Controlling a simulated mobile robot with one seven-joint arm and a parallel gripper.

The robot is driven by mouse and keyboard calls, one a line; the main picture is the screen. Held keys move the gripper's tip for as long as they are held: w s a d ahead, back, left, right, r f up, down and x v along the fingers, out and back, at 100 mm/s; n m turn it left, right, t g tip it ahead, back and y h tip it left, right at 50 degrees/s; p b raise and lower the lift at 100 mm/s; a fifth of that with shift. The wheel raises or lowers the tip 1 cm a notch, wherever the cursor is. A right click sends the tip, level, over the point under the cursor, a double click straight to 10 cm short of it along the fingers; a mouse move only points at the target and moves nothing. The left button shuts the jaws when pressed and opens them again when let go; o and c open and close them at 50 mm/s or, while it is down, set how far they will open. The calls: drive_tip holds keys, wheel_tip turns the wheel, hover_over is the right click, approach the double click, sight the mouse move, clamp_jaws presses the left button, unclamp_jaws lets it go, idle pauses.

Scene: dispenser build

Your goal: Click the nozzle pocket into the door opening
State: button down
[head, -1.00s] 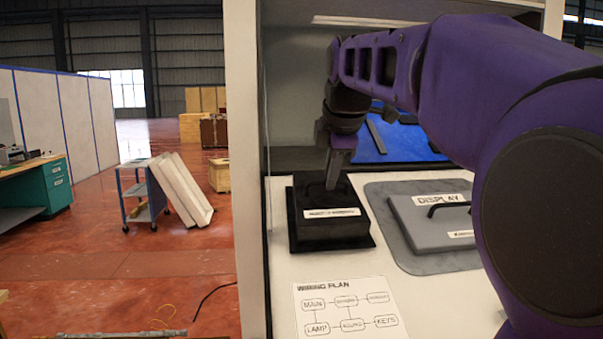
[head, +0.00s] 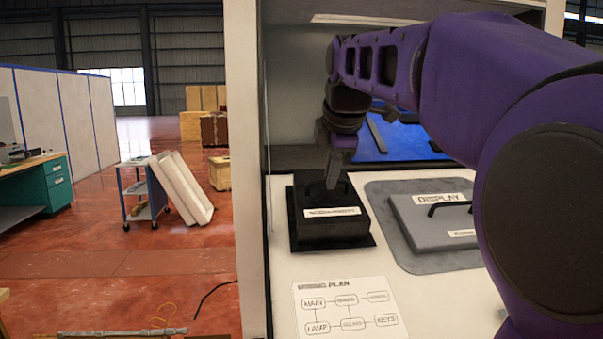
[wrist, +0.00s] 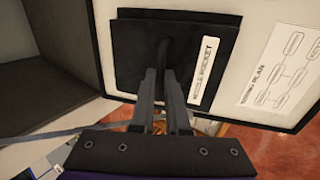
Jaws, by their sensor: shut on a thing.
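The nozzle pocket (head: 325,224) is a black square block with a wider black base, a white label and a handle on top. It lies flat on the white work surface in the head view. It also shows in the wrist view (wrist: 140,50), with its label at the right side. My gripper (head: 335,180) points down from above and is shut on the handle of the pocket. In the wrist view both fingers (wrist: 165,80) close around the dark handle. The door opening cannot be clearly made out in either view.
A grey display panel (head: 436,225) with a handle lies to the right on a grey mat (head: 400,262). A wiring plan sheet (head: 345,308) lies in front. A blue mat (head: 385,147) with dark parts is behind. A white cabinet wall (head: 247,120) stands at the left.

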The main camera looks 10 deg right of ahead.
drive_tip(key=shift+w+f, duration=0.15)
drive_tip(key=shift+f, duration=0.15)
idle(0.5)
idle(0.3)
drive_tip(key=shift+c, duration=1.8)
unclamp_jaws()
drive_tip(key=shift+r, duration=0.2)
drive_tip(key=shift+p+v, duration=0.75)
drive_tip(key=shift+v, duration=2.1)
